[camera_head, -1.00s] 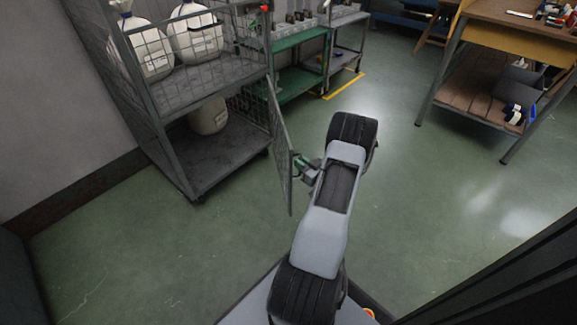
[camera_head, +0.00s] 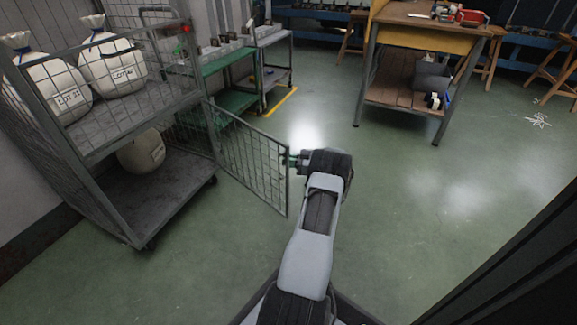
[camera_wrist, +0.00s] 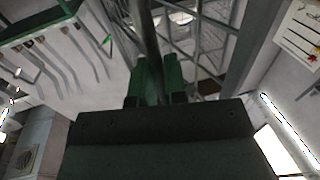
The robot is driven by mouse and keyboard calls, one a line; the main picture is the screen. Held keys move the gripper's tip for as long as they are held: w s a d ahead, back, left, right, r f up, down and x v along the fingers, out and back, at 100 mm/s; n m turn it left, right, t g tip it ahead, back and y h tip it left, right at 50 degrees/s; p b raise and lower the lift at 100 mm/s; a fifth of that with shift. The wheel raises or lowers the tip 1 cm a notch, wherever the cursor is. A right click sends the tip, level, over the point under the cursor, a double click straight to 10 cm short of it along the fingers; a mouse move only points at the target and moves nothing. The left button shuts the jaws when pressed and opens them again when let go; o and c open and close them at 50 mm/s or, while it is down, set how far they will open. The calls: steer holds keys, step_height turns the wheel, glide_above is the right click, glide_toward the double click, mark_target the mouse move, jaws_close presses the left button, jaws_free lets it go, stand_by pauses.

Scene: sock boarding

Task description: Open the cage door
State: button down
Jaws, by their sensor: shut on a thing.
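The cage door (camera_head: 250,160) is a grey wire-mesh panel hinged at the right front post of the cage trolley (camera_head: 62,135). It stands swung well out from the trolley, over open floor. My gripper (camera_head: 288,160) is at the free edge of the door, shut on its upright frame bar. In the wrist view my gripper's green fingers (camera_wrist: 157,80) sit on both sides of the dark bar (camera_wrist: 148,35), with the mesh behind. The trolley's right front opening shows.
Tied white sacks (camera_head: 112,62) stand on the trolley's upper shelf and one (camera_head: 141,153) on its lower deck. A green bench (camera_head: 222,62) is behind the door. A wooden workbench (camera_head: 415,18) stands at the back right. The floor right of the door is clear.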

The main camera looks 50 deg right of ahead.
steer(key=shift+w+d+r, duration=0.1)
steer(key=shift+w, duration=0.15)
steer(key=c, duration=1.5)
jaws_free()
steer(key=shift+w, duration=0.1)
steer(key=o, duration=0.3)
steer(key=shift+s, duration=0.25)
steer(key=p+v, duration=0.3)
steer(key=v, duration=1)
steer(key=shift+s+d, duration=0.3)
steer(key=shift+d, duration=0.05)
steer(key=shift+c, duration=0.5)
